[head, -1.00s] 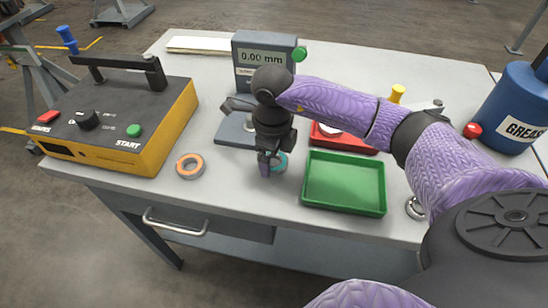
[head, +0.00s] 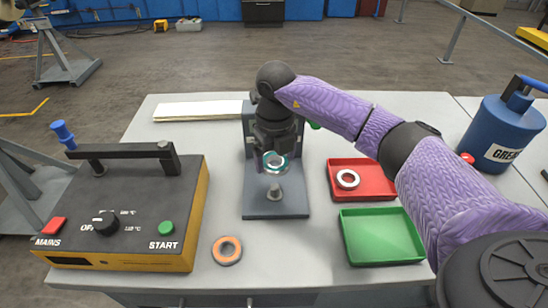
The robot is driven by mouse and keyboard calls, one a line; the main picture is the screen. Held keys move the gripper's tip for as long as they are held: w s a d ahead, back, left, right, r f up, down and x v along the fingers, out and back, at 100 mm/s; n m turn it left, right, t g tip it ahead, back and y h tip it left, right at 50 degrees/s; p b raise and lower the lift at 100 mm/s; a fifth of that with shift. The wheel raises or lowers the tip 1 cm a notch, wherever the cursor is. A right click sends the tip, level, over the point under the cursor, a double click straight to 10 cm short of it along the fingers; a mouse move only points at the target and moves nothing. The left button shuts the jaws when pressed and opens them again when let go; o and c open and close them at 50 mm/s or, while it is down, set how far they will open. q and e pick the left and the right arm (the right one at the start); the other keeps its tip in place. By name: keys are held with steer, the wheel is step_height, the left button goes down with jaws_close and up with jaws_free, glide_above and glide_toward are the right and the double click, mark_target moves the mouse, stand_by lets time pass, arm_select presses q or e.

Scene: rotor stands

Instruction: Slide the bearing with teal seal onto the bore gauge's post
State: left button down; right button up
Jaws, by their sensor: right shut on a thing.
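The bearing with the teal seal (head: 275,162) is in my right gripper (head: 273,152), which is shut on it. The ring is tilted, with its open face toward the camera. The bore gauge (head: 253,203) stands behind and under my right gripper. Its short grey post (head: 275,192) rises from the base plate, just below the bearing in the picture. The bearing looks apart from the post and above it. My arm and gripper hide most of the gauge's display head. My left gripper is not in view.
A bearing with an orange seal (head: 227,250) lies on the table near the front. A red tray (head: 376,186) holds a metal-coloured ring (head: 347,179). An empty green tray (head: 382,237) lies in front of it. A yellow heater box (head: 122,215) stands left, a blue grease can (head: 500,130) right.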

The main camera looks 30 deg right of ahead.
mark_target(275, 186)
step_height(275, 186, down, 2)
steer(key=shift+b, duration=0.75)
steer(key=shift+f+b, duration=1.15)
steer(key=shift+f, duration=0.3)
steer(key=shift+r, duration=0.15)
steer(key=shift+f, duration=0.5)
steer(key=shift+f, duration=0.2)
steer(key=shift+f+b, duration=0.4)
steer(key=shift+f, duration=0.15)
